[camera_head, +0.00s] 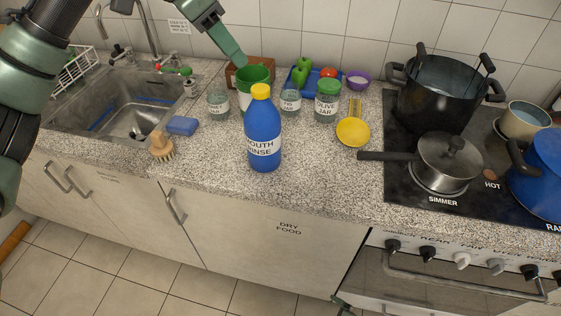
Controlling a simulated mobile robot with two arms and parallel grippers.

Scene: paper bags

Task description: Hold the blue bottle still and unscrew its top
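The blue bottle (264,128) stands upright on the speckled counter, left of the stove, with a label that reads as mouth rinse. Its yellow top (261,91) sits on its neck. My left gripper (240,60) reaches down from the upper edge, above and slightly left of the bottle in the picture and apart from it. Its fingers show as one narrow green piece, so I cannot tell their opening. A small dark green piece at the bottom edge may be my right gripper (344,304); most of it is out of view. Nothing is seen holding the bottle.
Behind the bottle stand a green container (254,79), glass jars and an olive jar (327,101). A yellow round dish (352,131) lies to its right. The sink (130,108) and a blue sponge (182,125) are left. Pots stand on the stove (402,184). Counter in front of the bottle is clear.

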